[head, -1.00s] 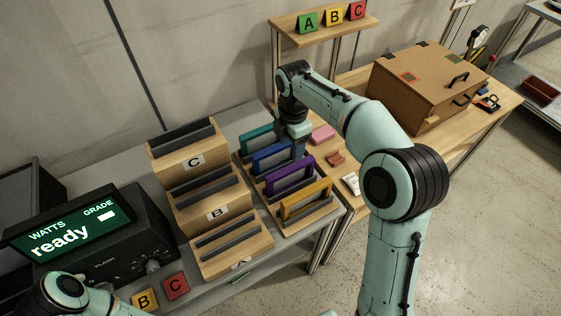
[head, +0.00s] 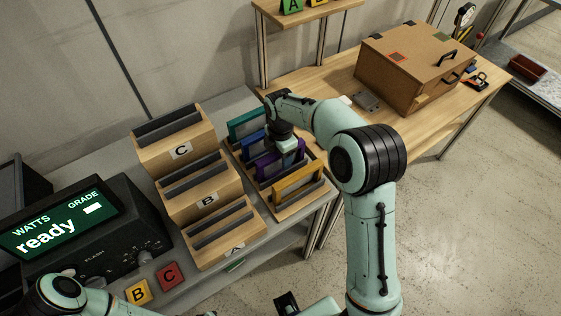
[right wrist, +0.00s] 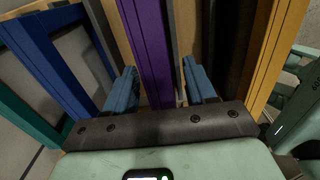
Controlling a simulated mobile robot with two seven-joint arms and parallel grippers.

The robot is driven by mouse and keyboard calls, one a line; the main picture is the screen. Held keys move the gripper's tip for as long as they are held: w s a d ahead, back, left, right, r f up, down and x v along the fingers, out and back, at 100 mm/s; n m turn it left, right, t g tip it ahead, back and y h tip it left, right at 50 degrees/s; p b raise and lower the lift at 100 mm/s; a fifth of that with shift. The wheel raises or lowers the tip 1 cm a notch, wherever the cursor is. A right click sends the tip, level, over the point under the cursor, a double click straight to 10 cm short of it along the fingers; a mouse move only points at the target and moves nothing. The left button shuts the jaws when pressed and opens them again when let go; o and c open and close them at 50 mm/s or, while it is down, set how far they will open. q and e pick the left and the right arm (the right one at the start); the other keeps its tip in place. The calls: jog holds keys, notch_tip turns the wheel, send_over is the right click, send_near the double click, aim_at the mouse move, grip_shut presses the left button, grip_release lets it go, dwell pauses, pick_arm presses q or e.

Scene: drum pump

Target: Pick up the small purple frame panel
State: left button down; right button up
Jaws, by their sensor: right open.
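The purple frame panel (head: 265,171) stands upright in a slot of the wooden rack, between the blue panel (head: 250,147) and the yellow panel (head: 298,181). My right gripper (right wrist: 160,78) is open, with one blue finger on each side of the purple panel (right wrist: 148,45) in the right wrist view. I cannot tell whether either finger touches it. In the head view my right wrist hides part of the purple panel and the fingertips.
A teal panel (head: 247,122) stands at the rack's back. The blue panel (right wrist: 50,55) and yellow panel (right wrist: 277,60) flank my gripper closely. A stepped wooden stand (head: 150,150) marked A, B, C is left of the rack. A brown box (head: 405,70) sits on the far table.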

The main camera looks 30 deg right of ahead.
jog(key=shift+f, duration=0.15)
grip_shut()
